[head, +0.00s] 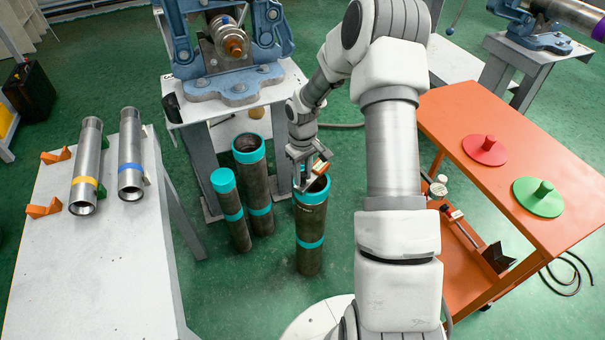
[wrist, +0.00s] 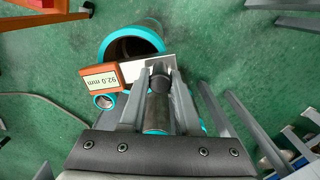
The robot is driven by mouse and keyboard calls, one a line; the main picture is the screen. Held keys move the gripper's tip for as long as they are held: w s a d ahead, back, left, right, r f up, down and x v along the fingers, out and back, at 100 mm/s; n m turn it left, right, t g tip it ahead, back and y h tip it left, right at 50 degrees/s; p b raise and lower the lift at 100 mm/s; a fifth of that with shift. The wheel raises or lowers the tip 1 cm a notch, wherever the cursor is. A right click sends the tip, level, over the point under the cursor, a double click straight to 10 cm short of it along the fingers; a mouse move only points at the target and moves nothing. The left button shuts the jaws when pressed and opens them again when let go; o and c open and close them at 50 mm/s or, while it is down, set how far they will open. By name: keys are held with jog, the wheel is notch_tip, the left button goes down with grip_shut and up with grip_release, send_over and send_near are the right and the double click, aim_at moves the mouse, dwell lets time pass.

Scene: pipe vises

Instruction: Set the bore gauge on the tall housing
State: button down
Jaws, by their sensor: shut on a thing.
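My gripper (head: 303,153) is shut on the bore gauge, which has an orange head (head: 321,169) and a grey stem. In the wrist view the gauge's orange block (wrist: 101,78) reads 92.0 mm, and my fingers (wrist: 160,70) clasp the stem. Three dark housings with teal collars stand upright on the floor. The front right housing (head: 311,235) looks tallest; my gripper and the gauge are near its open top, partly covering it. The middle housing (head: 254,185) and the left, slimmer housing (head: 233,212) stand beside it. A wide teal-rimmed bore (wrist: 130,45) lies beyond the gauge.
A white table (head: 95,270) at left holds two steel pipes (head: 88,165) and orange blocks. An orange cart (head: 540,150) at right holds a red disc (head: 485,150) and a green disc (head: 538,197). A blue vise (head: 235,85) stands behind the housings.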

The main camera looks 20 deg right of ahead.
jog(key=shift+f, duration=0.25)
jog(key=c, duration=0.5)
grip_release()
jog(key=shift+c, duration=0.2)
jog(key=shift+r, duration=0.1)
jog(key=shift+r+p, duration=2.45)
jog(key=shift+r, duration=0.95)
